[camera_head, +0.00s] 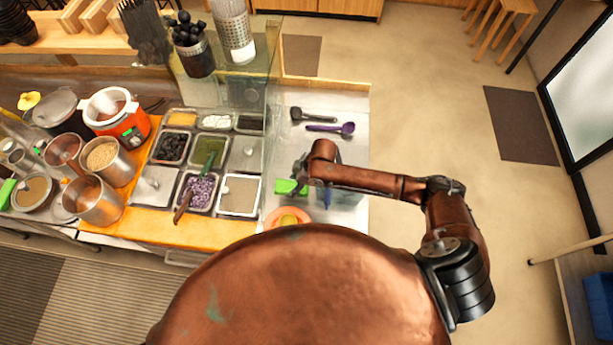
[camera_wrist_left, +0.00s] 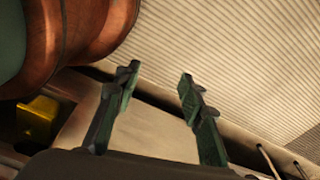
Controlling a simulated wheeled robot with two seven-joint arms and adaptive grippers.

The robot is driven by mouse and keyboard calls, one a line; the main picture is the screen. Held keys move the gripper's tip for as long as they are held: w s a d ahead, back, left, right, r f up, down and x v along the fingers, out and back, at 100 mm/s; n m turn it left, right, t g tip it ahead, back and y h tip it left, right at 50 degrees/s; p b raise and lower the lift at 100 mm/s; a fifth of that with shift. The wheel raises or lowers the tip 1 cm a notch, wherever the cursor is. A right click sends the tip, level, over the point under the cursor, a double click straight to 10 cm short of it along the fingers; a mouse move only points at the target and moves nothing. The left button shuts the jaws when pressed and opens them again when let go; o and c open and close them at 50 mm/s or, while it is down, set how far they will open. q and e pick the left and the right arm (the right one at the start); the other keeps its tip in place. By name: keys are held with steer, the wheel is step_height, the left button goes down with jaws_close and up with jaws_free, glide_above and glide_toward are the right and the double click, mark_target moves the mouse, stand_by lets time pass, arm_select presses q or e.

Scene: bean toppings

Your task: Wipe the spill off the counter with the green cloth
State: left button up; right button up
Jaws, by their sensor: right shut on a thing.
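The green cloth (camera_head: 287,187) is a small bright patch low on the steel counter (camera_head: 348,118), right of the topping pans. My right gripper (camera_head: 302,178) is at the cloth and shut on it; my own wrist hides much of the grip. I cannot make out a spill on the visible counter; part of the surface is behind my right arm. My left gripper (camera_wrist_left: 158,80) shows in the left wrist view with its two fingers apart and nothing between them. It does not show in the head view.
A black scoop (camera_head: 308,114) and a purple scoop (camera_head: 332,128) lie behind my right arm. An orange dish (camera_head: 287,218) stands just in front of the cloth. A glass panel (camera_head: 270,95) borders the pans. An orange cooker (camera_head: 122,125) and steel pots are at left.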

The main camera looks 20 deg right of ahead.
steer(key=shift+s+a+f, duration=0.1)
steer(key=shift+a+f, duration=0.1)
steer(key=shift+f+b, duration=0.6)
steer(key=shift+b, duration=0.1)
step_height(320, 180, down, 3)
steer(key=b, duration=0.3)
steer(key=shift+d+f+b, duration=0.1)
steer(key=shift+f+b, duration=0.1)
steer(key=shift+b, duration=0.15)
steer(key=shift+f+b, duration=0.55)
steer(key=shift+b, duration=0.15)
steer(key=shift+f, duration=0.15)
steer(key=shift+f+b, duration=0.35)
steer(key=shift+f, duration=0.1)
